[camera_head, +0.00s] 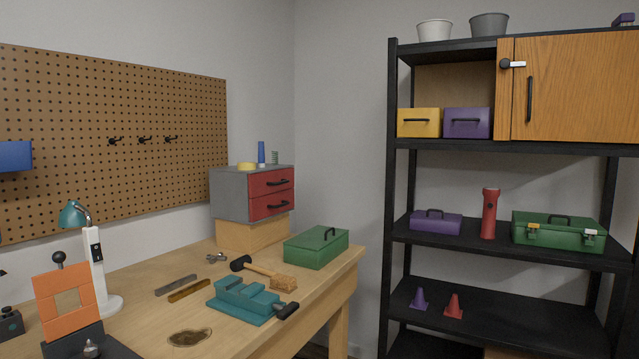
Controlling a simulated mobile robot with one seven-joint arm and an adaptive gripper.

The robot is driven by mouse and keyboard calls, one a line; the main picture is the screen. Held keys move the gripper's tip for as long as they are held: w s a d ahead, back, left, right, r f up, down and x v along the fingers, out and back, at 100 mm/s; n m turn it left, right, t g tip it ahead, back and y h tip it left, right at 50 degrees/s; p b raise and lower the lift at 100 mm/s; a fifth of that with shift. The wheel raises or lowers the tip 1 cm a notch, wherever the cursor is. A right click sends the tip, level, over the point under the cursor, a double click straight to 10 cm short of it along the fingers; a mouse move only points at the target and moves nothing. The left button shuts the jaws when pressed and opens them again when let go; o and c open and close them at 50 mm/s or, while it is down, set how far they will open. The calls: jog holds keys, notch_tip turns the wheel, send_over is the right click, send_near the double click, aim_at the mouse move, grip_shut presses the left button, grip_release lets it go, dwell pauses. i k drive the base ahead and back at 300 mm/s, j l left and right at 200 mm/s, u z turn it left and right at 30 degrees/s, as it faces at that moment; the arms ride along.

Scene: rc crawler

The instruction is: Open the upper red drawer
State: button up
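A small grey cabinet (230,195) with two red drawer fronts stands on a wooden block at the back right end of the workbench. The upper red drawer (265,183) has a black bar handle (278,183) and looks closed. The lower red drawer (263,207) sits directly below it with a similar handle and also looks closed. My gripper is not in view.
The workbench (225,335) holds a green toolbox (317,250) in front of the cabinet, a mallet (268,275), a teal vise (243,300) and a lamp (97,270). A black shelf rack (500,252) stands at right. A yellow roll, blue bottle and spring top the cabinet.

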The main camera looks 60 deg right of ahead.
aim_at(262, 184)
jog(key=l+z, duration=0.1)
jog(key=z, duration=1.45)
jog(key=i+l, duration=0.15)
jog(key=l, duration=0.2)
jog(key=i+l+u, duration=0.15)
jog(key=i+l, duration=0.2)
jog(key=l, duration=0.3)
jog(key=i+l+u, duration=0.1)
jog(key=i+l, duration=0.15)
jog(key=i, duration=0.25)
jog(key=i+l+u, duration=0.15)
jog(key=i, duration=0.3)
jog(key=i+j, duration=0.1)
jog(key=i, duration=0.2)
